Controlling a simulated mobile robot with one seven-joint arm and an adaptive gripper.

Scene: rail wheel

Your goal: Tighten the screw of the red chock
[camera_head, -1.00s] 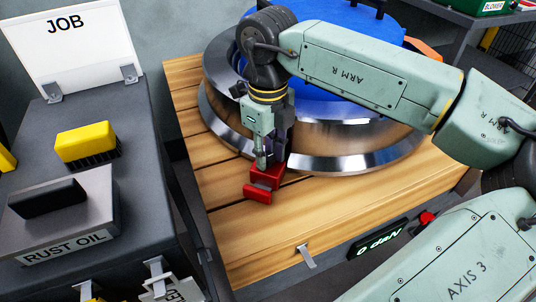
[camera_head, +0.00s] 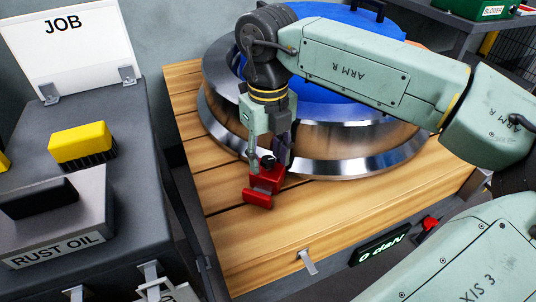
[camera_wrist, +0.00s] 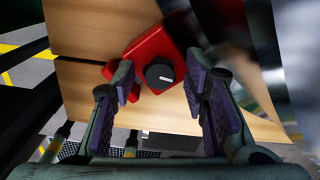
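The red chock (camera_head: 265,182) sits on the wooden deck against the front of the steel wheel (camera_head: 340,163). Its screw has a dark round knob (camera_head: 267,159), which shows in the wrist view (camera_wrist: 160,73) with a pale line across its face. My gripper (camera_head: 267,150) points down over the chock. In the wrist view my gripper (camera_wrist: 160,73) is open, with one purple-padded finger on each side of the knob and a gap to each. Nothing is held. The wrist view also shows the red chock (camera_wrist: 150,45) beyond the fingertips.
The wooden deck (camera_head: 330,215) is clear in front of the chock. A blue cover (camera_head: 335,85) lies on the wheel. A yellow brush (camera_head: 82,142) and a "RUST OIL" box (camera_head: 60,250) stand at left.

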